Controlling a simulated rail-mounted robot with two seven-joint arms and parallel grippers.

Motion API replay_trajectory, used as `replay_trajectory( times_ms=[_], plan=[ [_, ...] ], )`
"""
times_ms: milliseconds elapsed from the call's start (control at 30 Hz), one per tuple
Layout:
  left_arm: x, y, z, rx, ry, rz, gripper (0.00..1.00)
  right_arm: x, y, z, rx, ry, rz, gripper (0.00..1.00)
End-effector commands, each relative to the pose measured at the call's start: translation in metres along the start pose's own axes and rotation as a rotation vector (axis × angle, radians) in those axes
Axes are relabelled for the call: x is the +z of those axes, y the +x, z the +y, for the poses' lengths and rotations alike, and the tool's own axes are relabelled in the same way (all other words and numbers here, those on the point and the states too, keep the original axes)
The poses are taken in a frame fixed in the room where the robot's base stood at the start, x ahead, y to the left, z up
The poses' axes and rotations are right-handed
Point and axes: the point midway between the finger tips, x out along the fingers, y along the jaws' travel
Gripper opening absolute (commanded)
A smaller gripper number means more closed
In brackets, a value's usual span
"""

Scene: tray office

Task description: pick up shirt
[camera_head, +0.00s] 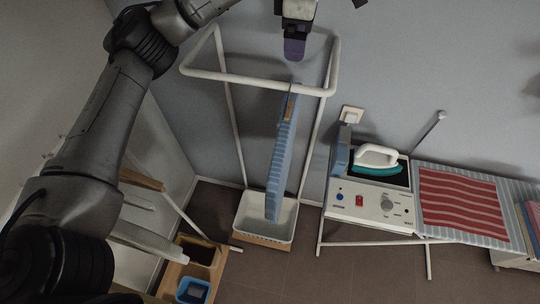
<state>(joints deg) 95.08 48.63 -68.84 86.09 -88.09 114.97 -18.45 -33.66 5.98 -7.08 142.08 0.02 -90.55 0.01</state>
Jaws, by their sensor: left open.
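A blue striped shirt (281,160) hangs edge-on from the white rack, long and narrow in this view, its lower end over a white basket. A red piece of cloth with pale wavy stripes (460,204) lies flat on the ironing board (512,203); I cannot tell if it is a shirt. My left gripper (294,50), with purple fingertips, is open at the top of the rack, above the hanging shirt's upper end and apart from it. Its jaw gap is hard to make out. My right gripper is not in view.
The white tube rack (258,84) frames the hanging shirt, with the white basket (253,229) at its foot. An iron (378,157) rests on the control unit (370,206) to the right. A wooden organiser (214,266) stands at lower left. The floor at bottom centre is clear.

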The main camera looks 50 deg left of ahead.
Motion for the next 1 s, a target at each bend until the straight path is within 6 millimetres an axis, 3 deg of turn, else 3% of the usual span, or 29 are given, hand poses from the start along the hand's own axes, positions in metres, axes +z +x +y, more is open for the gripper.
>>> replay_trajectory(
  times_ms=[400,767,1000],
  plan=[
    [-0.002,0.059,0.0,-0.003,0.0,0.005,0.87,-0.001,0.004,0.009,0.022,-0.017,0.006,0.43],
    [-0.002,0.084,0.0,0.0,-0.001,0.003,0.87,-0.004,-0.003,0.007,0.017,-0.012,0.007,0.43],
    [-0.005,0.107,0.004,-0.003,-0.003,0.006,0.87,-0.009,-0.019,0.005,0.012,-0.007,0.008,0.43]
  ],
)
